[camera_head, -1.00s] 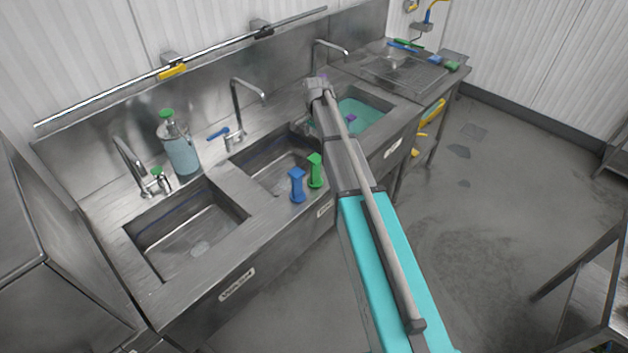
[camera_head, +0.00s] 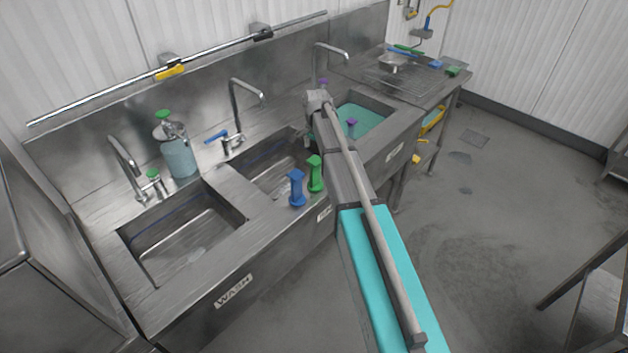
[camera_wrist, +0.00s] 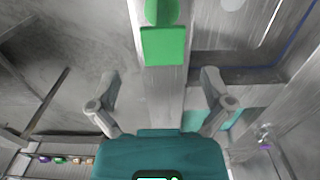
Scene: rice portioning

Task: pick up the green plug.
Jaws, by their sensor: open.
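The green plug (camera_head: 315,174) stands upright on the front rim of the sink counter, just right of a similar blue plug (camera_head: 297,188). In the wrist view the green plug (camera_wrist: 163,45) is at the top middle, its square end facing the camera. My gripper (camera_wrist: 160,85) is open and empty. Its two fingers are spread to either side below the plug in that view, apart from it. In the head view my arm passes right of the plug, and the fingers cannot be made out.
Sink basins lie along the counter (camera_head: 150,285); the right one holds teal water (camera_head: 362,117) and a purple plug (camera_head: 351,125). Taps (camera_head: 236,110) and a soap bottle (camera_head: 180,157) stand behind. The blue plug is close beside the green one.

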